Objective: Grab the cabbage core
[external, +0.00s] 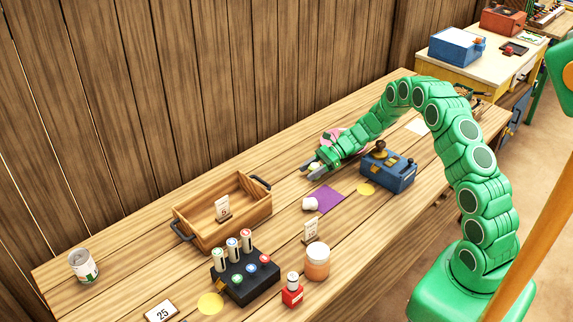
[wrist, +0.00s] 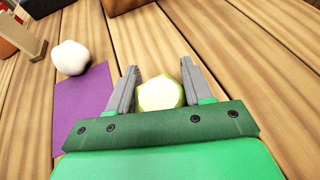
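The cabbage core looks to be the pale yellow-green, many-sided lump (wrist: 160,94) between my fingers in the wrist view. It also shows as a small pale spot at my fingertips in the external view (external: 316,166). My gripper (wrist: 160,72) is low over the table, with one grey finger on each side of the lump.
A white lump (external: 310,203) sits at the edge of a purple sheet (external: 329,196). A wooden crate (external: 196,240) stands to the left and a blue box device (external: 398,178) to the right. A pink thing (external: 331,135) lies partly behind my arm. Bare planks lie behind my gripper.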

